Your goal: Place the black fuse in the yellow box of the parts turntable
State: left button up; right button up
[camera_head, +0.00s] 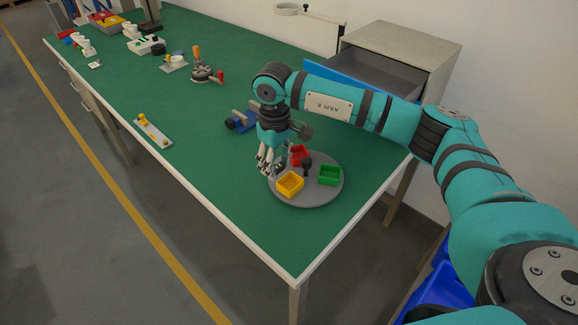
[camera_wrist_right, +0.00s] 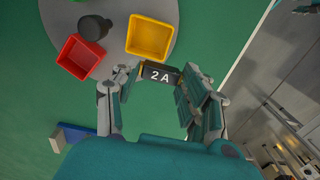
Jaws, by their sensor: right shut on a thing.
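My right gripper (camera_head: 268,170) hangs fingers down over the left edge of the grey parts turntable (camera_head: 315,199). In the right wrist view it is shut on the black fuse (camera_wrist_right: 160,75), marked "2A", which lies between the fingertips. The fuse is too small to make out in the head view. The yellow box (camera_head: 290,190) is on the turntable just in front of the fingers. It also shows in the wrist view (camera_wrist_right: 148,51), beyond the fuse and apart from it; its inside looks empty. My left gripper is not in view.
A red box (camera_head: 302,160), a green box (camera_head: 329,181) and a dark central knob (camera_head: 307,167) share the turntable. A blue device (camera_head: 238,121) stands behind the gripper. A grey cabinet with an open drawer (camera_head: 375,69) is at the back right.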

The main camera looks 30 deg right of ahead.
jog(key=shift+s+d, duration=0.25)
jog(key=shift+d, duration=0.4)
jog(key=shift+s+d, duration=0.2)
jog(key=shift+d, duration=0.4)
jog(key=shift+d+f, duration=0.1)
jog(key=shift+d, duration=0.05)
jog(key=shift+s+f+p, duration=0.1)
jog(key=shift+f+p, duration=0.15)
jog(key=shift+p, duration=0.1)
notch_tip(320, 180, down, 3)
jog(key=shift+p, duration=0.45)
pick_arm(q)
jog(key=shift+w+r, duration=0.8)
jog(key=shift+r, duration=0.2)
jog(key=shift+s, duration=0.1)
pick_arm(e)
jog(key=shift+f, duration=0.1)
